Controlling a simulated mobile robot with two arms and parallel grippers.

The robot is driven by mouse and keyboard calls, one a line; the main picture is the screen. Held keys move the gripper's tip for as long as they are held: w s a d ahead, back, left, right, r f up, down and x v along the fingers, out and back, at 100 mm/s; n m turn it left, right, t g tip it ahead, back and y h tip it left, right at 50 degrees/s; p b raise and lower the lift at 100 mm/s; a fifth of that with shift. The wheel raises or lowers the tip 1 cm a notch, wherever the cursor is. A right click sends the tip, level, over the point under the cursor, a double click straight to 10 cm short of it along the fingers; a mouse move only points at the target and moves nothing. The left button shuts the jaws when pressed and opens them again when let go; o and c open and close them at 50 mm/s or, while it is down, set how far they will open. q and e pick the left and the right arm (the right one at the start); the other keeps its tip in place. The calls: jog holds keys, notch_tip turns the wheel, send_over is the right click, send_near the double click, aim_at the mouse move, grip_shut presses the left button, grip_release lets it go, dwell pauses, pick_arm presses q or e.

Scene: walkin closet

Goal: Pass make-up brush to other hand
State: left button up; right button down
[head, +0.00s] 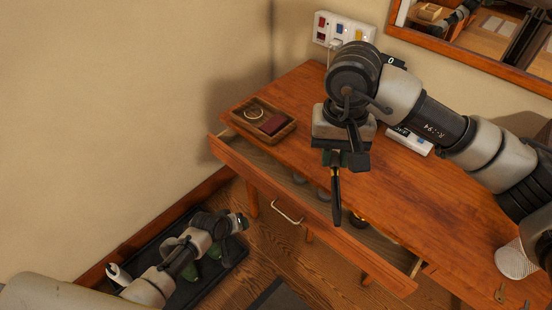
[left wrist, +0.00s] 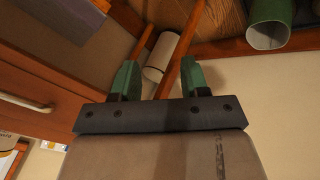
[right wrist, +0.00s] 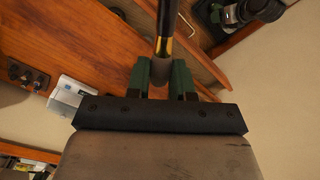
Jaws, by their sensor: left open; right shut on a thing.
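The make-up brush (head: 336,197) is dark with a gold band and hangs down from my right gripper (head: 345,158), over the open drawer. In the right wrist view, the brush (right wrist: 165,35) has its grey end between the green fingers of my right gripper (right wrist: 161,80), which are shut on it. My left gripper (head: 238,223) is lower and to the left in the head view, apart from the brush. In the left wrist view, my left gripper (left wrist: 160,82) has its green fingers spread with nothing held between them. The brush is not clearly seen there.
The wooden desk (head: 440,200) has its drawer (head: 270,180) pulled out, with small things inside. A small tray (head: 236,116) stands at the desk's left end. A white device (head: 409,140) lies behind my right gripper. A white cup (head: 515,260) stands at right. A dark mat (head: 190,290) lies below my left arm.

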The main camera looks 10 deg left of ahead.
pick_arm(q)
jog(key=w+d+r+h, duration=0.1)
jog(key=w+d+r, duration=0.15)
jog(key=r, duration=0.35)
jog(key=w+d+r+n+t+h, duration=0.1)
jog(key=w+r, duration=0.2)
jog(key=r, duration=0.3)
jog(key=w+d+r+h, duration=0.1)
jog(key=w+d+r, duration=0.15)
jog(key=r, duration=0.45)
jog(key=d+r+h, duration=0.3)
jog(key=d+r, duration=0.1)
jog(key=r, duration=1)
jog(key=s+d+r+m+g, duration=0.1)
jog(key=s+d+r, duration=0.1)
jog(key=s+r, duration=0.3)
jog(key=s+d+r+m+g, duration=0.1)
jog(key=s+d+r+g, duration=0.15)
jog(key=r, duration=0.45)
jog(key=m+g, duration=0.3)
send_near(334, 207)
jog(key=x, duration=0.9)
